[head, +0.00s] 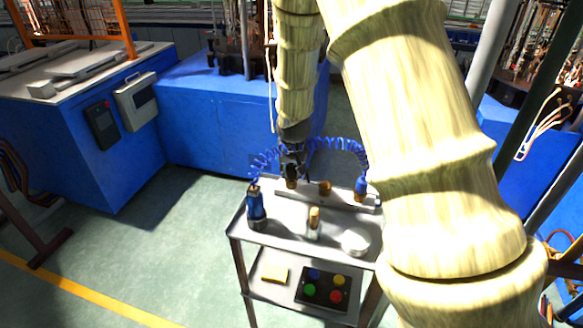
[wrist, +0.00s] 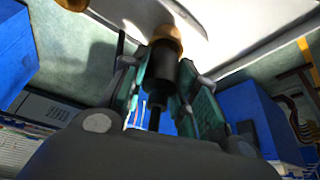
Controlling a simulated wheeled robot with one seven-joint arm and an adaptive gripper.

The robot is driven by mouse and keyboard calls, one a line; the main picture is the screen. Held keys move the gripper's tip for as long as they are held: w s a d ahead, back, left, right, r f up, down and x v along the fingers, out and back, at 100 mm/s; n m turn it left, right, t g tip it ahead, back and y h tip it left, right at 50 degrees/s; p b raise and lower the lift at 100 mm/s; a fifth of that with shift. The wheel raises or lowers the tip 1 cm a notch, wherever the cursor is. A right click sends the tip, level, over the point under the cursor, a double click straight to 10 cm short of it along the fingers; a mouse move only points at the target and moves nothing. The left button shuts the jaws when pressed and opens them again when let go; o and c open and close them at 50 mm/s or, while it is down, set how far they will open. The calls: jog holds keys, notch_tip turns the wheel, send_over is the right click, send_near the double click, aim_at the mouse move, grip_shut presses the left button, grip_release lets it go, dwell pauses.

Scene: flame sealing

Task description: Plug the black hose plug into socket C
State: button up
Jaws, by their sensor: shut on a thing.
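My gripper (head: 292,168) points down over the back left of the metal cart. In the wrist view my gripper (wrist: 160,88) is shut on the black hose plug (wrist: 160,68), its green-sided fingers on either side. The plug's far end meets a brass socket (wrist: 167,38); how deep it sits I cannot tell. In the head view this left brass socket (head: 291,184) is just below the gripper. A middle brass socket (head: 325,188) stands free on the same light rail (head: 342,199). A blue fitting (head: 361,187) stands at the rail's right end. No socket letters are readable.
Blue coiled hoses (head: 340,144) arch behind the rail. A blue bottle (head: 256,207), a small brass-topped item (head: 314,222) and a white round dish (head: 355,241) stand on the cart top (head: 286,233). A button panel (head: 325,288) and yellow block (head: 274,274) lie on the lower shelf.

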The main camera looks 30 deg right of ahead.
jog(key=shift+f, duration=0.1)
jog(key=o, duration=1.1)
jog(key=shift+r+p, duration=3.25)
jog(key=shift+r, duration=1.25)
